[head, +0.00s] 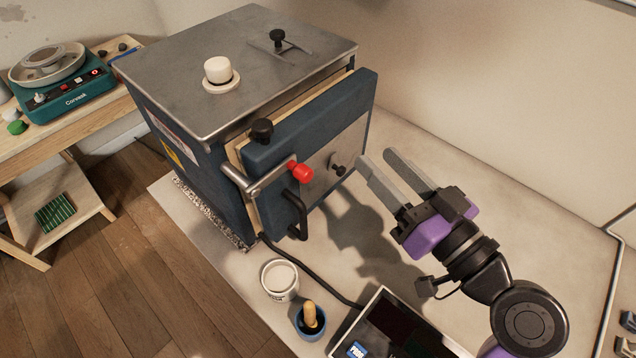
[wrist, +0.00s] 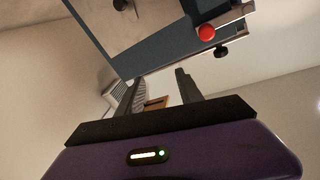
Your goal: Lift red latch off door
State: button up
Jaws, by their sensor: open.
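The red latch knob (head: 302,172) is on the end of a metal latch bar (head: 268,180) across the front left of the blue kiln door (head: 320,125). In the wrist view the red knob (wrist: 206,33) shows at the upper right, beyond the fingers. My gripper (head: 379,168) is open and empty, to the right of the knob and in front of the door's right part, apart from both. The open fingers also show in the wrist view (wrist: 158,92). The door appears slightly ajar, with a pale edge visible behind it.
A black handle (head: 297,215) hangs below the knob, and a black peg (head: 337,168) sticks out of the door. A white tin (head: 279,279), a blue cup (head: 310,320) and a dark display box (head: 395,330) stand in front. The table right of the kiln is clear.

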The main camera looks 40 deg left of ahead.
aim_at(309, 177)
jog(key=s+a+f+n+g, duration=0.1)
jog(key=s+f+n+g, duration=0.1)
jog(key=s+n+g, duration=0.4)
jog(key=shift+m+y, duration=0.3)
jog(key=shift+m, duration=0.2)
jog(key=a, duration=0.2)
jog(key=a+p, duration=0.1)
jog(key=a, duration=0.1)
jog(key=s+a+p, duration=0.1)
jog(key=a, duration=0.1)
jog(key=shift+a+r, duration=0.3)
jog(key=shift+a, duration=0.05)
jog(key=shift+a+f+p, duration=0.15)
jog(key=shift+a+p, duration=0.25)
jog(key=shift+a, duration=0.3)
grip_shut()
